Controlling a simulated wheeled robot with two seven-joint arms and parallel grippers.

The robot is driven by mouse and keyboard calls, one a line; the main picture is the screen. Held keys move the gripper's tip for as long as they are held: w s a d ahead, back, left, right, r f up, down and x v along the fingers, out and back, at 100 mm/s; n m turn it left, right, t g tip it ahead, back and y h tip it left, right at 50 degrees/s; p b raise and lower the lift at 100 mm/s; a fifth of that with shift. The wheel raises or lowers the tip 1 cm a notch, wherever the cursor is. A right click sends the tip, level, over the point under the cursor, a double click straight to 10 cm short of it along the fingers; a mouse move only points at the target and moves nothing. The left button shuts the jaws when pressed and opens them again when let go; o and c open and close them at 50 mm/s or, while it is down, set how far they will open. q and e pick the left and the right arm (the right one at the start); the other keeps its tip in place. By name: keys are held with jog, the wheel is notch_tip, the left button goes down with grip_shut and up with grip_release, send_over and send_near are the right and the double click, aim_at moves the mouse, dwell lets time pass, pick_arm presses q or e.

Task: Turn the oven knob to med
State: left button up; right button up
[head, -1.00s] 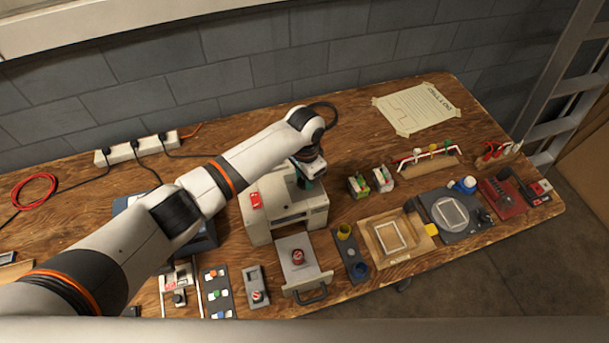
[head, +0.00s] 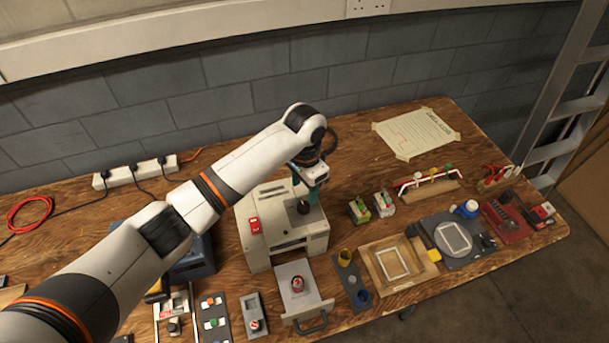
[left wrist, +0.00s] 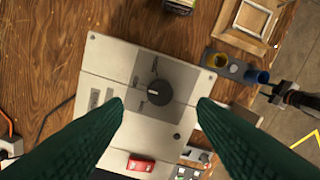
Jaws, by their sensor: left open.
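The oven is a beige box (head: 262,238) on the bench, left of centre in the head view. Its dark round knob (head: 303,207) sits on a grey panel on top. In the left wrist view the knob (left wrist: 160,92) shows a white pointer mark toward the left; small labels around it are too blurred to read. My left gripper (head: 312,178) is above and just behind the knob in the head view. In the left wrist view its two green fingers (left wrist: 160,108) are wide apart, on either side of the knob and not touching it.
A red switch (head: 254,225) is on the oven's left side. A pulled-out drawer (head: 290,302) with a red-topped item stands in front. Two small blocks with levers (head: 359,209) and a cup rack (head: 351,282) lie to the right. Bare wood (head: 365,160) is behind.

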pick_arm(q)
notch_tip(320, 180, up, 6)
jog(key=shift+f+b, duration=0.25)
jog(key=shift+b, duration=0.25)
jog(key=shift+f, duration=0.1)
